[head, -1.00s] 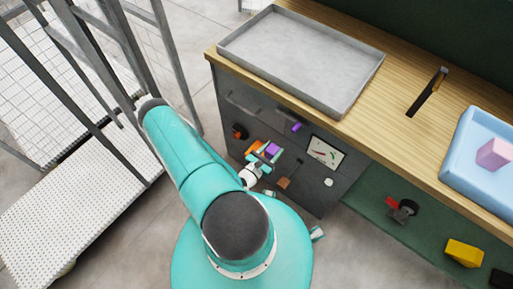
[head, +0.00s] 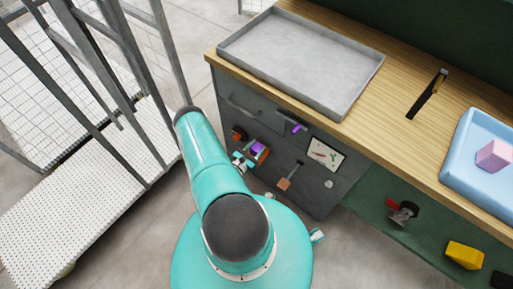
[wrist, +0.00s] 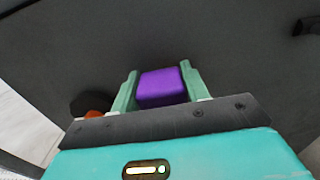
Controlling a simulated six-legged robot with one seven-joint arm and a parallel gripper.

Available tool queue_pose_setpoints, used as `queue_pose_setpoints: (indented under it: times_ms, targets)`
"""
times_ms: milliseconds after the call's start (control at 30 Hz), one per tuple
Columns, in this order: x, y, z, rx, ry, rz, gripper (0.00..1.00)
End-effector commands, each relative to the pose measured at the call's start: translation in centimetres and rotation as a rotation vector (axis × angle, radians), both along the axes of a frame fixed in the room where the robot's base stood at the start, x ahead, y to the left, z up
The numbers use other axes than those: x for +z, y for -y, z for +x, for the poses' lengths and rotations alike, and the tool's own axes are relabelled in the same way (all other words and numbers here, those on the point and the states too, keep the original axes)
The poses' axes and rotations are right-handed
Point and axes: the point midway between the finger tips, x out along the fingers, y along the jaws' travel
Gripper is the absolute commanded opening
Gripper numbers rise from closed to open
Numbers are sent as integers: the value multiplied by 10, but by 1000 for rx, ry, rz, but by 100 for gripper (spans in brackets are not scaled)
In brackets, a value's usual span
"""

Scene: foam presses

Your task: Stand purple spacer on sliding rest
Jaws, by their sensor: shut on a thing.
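The purple spacer (head: 257,147) is a small block in front of the dark cabinet's face. In the wrist view the spacer (wrist: 162,87) sits between the two pale green fingers of my gripper (wrist: 159,72). My gripper (head: 250,157) is shut on it, close to the cabinet front. An orange-red part shows right beside the spacer in the head view; I cannot tell whether it is the sliding rest. An orange-brown pad (head: 284,184) on a thin bar lies lower right on the same face. The spacer's underside is hidden.
The cabinet front also carries a dark knob (head: 239,133), a purple piece (head: 298,128), and a white gauge panel (head: 326,154). A grey tray (head: 300,60) and a blue bin (head: 460,175) with a pink block stand on the wooden top. Metal railings (head: 100,80) rise at left.

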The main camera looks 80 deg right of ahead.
Motion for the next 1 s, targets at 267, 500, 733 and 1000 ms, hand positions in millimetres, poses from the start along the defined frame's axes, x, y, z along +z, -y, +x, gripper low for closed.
queue_pose_setpoints:
  times_ms: [267, 500, 733, 1000]
  targets:
    - [-2, 0, 0, 1, 0, -1, 21]
    - [-1, 0, 0, 0, 0, -1, 67]
    - [1, 0, 0, 0, 1, 0, 67]
    - [0, -35, 17, 7, -1, 2, 67]
